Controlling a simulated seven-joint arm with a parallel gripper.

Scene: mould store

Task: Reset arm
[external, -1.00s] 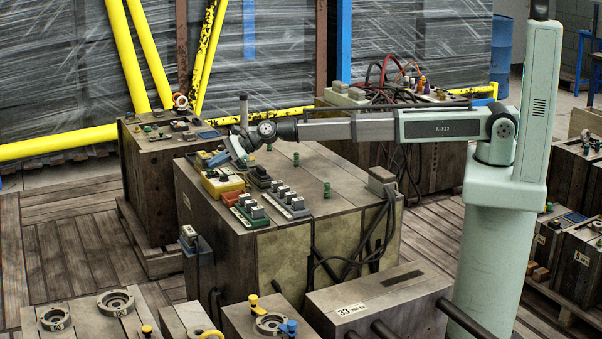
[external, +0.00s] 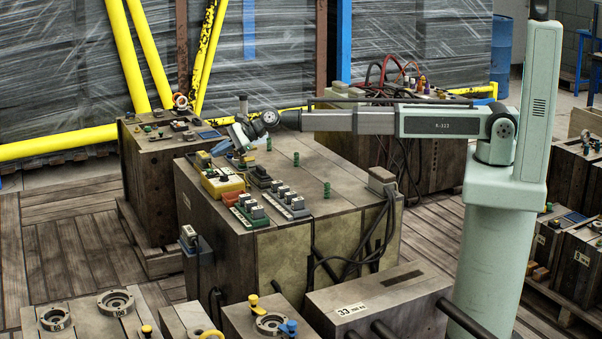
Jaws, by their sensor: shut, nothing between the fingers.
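My arm reaches left from its pale green column over the large wooden mould block (external: 300,180). My gripper (external: 228,147) is at the arm's left end, a blue-grey shape pointing down and left. It is above the left back part of the block's top, near a yellow box (external: 222,184) and a small blue part. The fingers are small here, but they look closed, and I see nothing held between them. Whether the fingertips touch anything cannot be told from this view.
Connectors (external: 290,203) and a red block (external: 232,198) crowd the block's front left. Green pegs (external: 327,190) stand on its top. A smaller mould block (external: 155,180) stands behind left, and another with cables (external: 410,150) behind right. The block's top right is mostly clear.

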